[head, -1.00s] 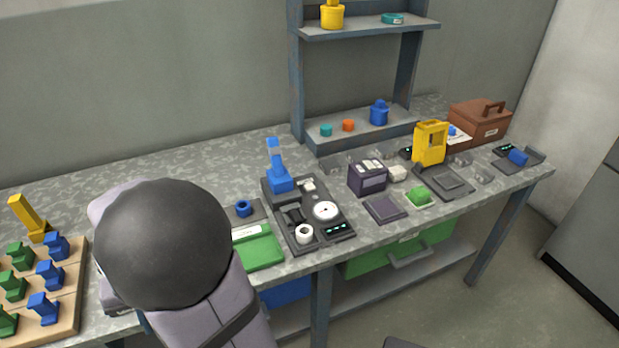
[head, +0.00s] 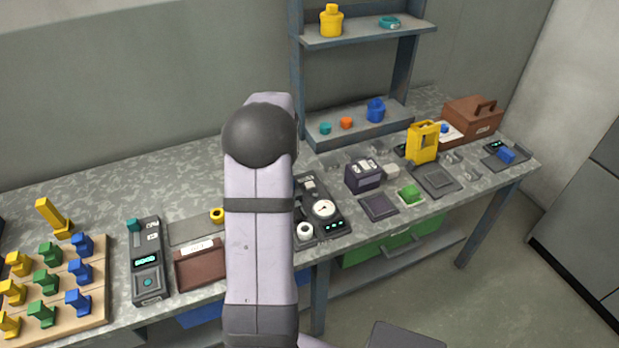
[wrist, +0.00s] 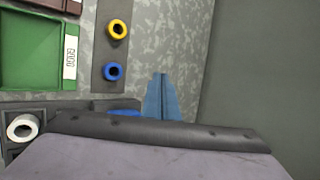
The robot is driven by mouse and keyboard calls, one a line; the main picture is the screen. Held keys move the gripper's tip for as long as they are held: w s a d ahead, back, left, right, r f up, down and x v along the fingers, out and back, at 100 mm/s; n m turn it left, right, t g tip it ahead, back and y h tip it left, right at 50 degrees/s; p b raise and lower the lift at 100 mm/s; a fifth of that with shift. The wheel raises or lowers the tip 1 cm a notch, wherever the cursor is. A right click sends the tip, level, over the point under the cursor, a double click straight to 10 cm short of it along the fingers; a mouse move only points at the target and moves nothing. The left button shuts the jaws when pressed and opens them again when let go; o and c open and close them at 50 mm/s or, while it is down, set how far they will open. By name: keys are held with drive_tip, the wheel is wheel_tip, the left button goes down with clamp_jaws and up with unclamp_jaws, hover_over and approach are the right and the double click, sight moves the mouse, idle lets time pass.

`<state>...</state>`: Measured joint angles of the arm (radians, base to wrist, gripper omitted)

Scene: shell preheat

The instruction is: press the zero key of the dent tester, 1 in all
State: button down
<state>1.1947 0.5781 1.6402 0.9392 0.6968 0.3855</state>
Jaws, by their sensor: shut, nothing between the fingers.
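A dark instrument (head: 336,216) with a white dial and a small lit display stands mid-bench; it looks like the dent tester, though no label is readable. Its left part is hidden behind my arm in the head view. A white ring (head: 305,230) sits on its front part. I cannot make out the zero key. In the wrist view my gripper (wrist: 160,78) has its blue-grey fingers together, empty, over the bench near the wall. The dark instrument edge and a bit of blue show beside it, partly covered by my wrist. My gripper is hidden in the head view.
A second instrument (head: 148,285) with a lit display and teal button stands left, beside a brown tray (head: 200,271). A green tray (wrist: 30,50) and a strip (wrist: 112,48) with yellow and blue rings lie near my gripper. A shelf unit (head: 360,37) stands at the back.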

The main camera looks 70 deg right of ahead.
drive_tip(key=s+d+r+m+h+p, duration=0.2)
drive_tip(key=s+d+r+m+h, duration=0.15)
drive_tip(key=s+d, duration=0.55)
drive_tip(key=m+b, duration=0.1)
drive_tip(key=m, duration=0.4)
hover_over(312, 187)
wheel_tip(312, 187, down, 8)
drive_tip(key=shift+d+n+y, duration=0.1)
drive_tip(key=shift+n+y, duration=0.15)
drive_tip(key=shift+f, duration=0.1)
wheel_tip(312, 187, down, 9)
drive_tip(key=b, duration=0.7)
drive_tip(key=shift+f+b, duration=0.7)
drive_tip(key=shift+b, duration=0.2)
idle(1.9)
drive_tip(key=shift+r, duration=0.1)
drive_tip(key=shift+r+p, duration=0.55)
drive_tip(key=shift+r, duration=0.25)
